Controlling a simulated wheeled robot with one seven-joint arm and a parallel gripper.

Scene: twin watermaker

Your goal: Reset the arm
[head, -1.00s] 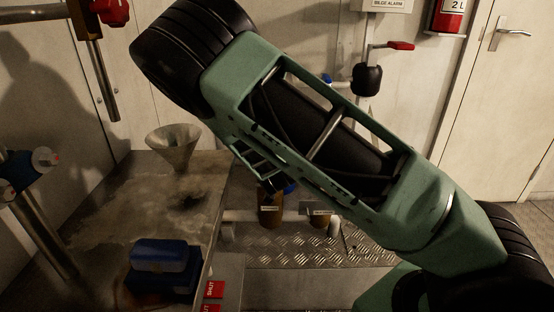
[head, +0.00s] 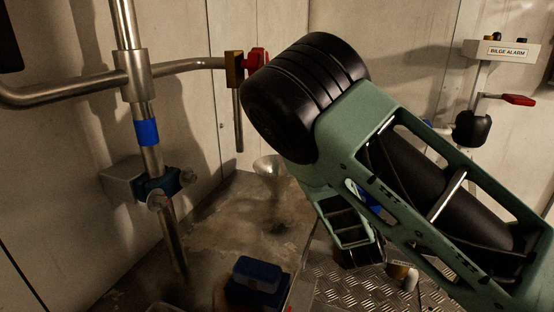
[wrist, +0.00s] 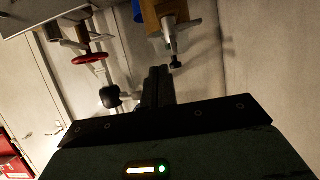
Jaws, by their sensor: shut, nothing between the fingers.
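My arm (head: 420,200), green and black, crosses the right half of the head view, bent at a large black joint. My gripper (wrist: 160,75) shows in the wrist view as dark fingers close together, shut with nothing between them. It points towards the wall fittings and touches nothing that I can see.
A metal bench (head: 215,215) holds a funnel (head: 269,166) and a blue box (head: 257,274). Pipes with a blue clamp (head: 158,186) stand at left. A red-handled valve (head: 518,99) is under the bilge alarm box (head: 507,51). A red lever also shows in the wrist view (wrist: 90,57).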

